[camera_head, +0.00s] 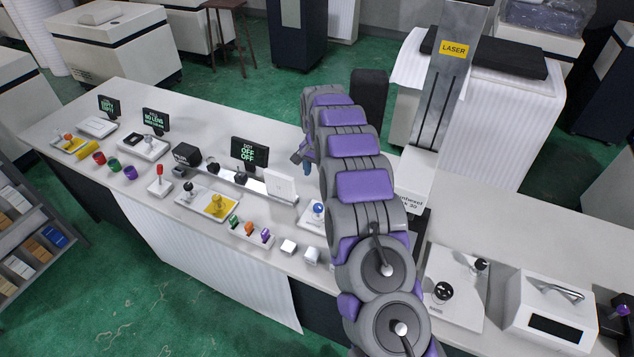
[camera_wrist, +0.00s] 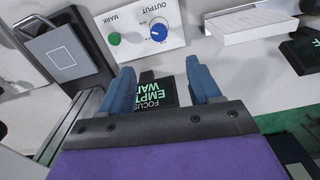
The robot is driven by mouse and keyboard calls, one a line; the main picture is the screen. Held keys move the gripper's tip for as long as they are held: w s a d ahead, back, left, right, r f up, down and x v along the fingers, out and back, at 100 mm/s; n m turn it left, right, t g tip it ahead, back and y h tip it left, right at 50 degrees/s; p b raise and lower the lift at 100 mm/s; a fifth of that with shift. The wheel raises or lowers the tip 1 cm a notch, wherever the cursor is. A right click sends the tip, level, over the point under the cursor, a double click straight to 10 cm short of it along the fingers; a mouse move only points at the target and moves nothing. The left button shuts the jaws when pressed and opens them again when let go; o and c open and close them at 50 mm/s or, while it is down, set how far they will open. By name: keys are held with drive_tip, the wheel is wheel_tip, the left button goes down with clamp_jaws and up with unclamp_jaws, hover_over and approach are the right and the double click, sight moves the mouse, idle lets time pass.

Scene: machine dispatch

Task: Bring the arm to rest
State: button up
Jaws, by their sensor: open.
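My arm (camera_head: 358,185) stretches out over the long white counter in the head view, its grey and purple links bent at the far end. My gripper (camera_wrist: 162,82) shows two blue fingers spread apart in the wrist view, with nothing held between them. In the head view its fingers (camera_head: 303,152) show only partly beside the arm. Beyond and between the fingers is a small dark screen (camera_wrist: 155,97) with green and white letters. A white panel (camera_wrist: 140,38) marked OUTPUT and MARK, with a blue knob and a green button, lies just past the fingertips.
The counter (camera_head: 120,170) carries screens, levers and small coloured parts on the left. A grey column marked LASER (camera_head: 447,75) stands close right of the arm. A white box with a handle (camera_head: 550,308) and a plate with black knobs (camera_head: 455,290) sit at right. Green floor lies around.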

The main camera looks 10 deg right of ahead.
drive_tip(key=shift+r, duration=0.6)
drive_tip(key=s+a+r+n+b, duration=0.1)
drive_tip(key=s+r+n, duration=0.1)
drive_tip(key=s+r, duration=0.45)
drive_tip(key=s+r+n+g+b, duration=0.1)
drive_tip(key=s+r, duration=0.2)
drive_tip(key=s, duration=0.6)
drive_tip(key=s+a+r+n+b, duration=0.15)
drive_tip(key=s+r, duration=0.25)
drive_tip(key=s, duration=0.4)
drive_tip(key=s+d+f+n+b, duration=0.2)
drive_tip(key=s+n, duration=0.1)
drive_tip(key=s, duration=2.6)
drive_tip(key=shift+s+d+f+n+g, duration=0.2)
drive_tip(key=shift+s+n+g, duration=0.05)
drive_tip(key=shift+n+g, duration=0.15)
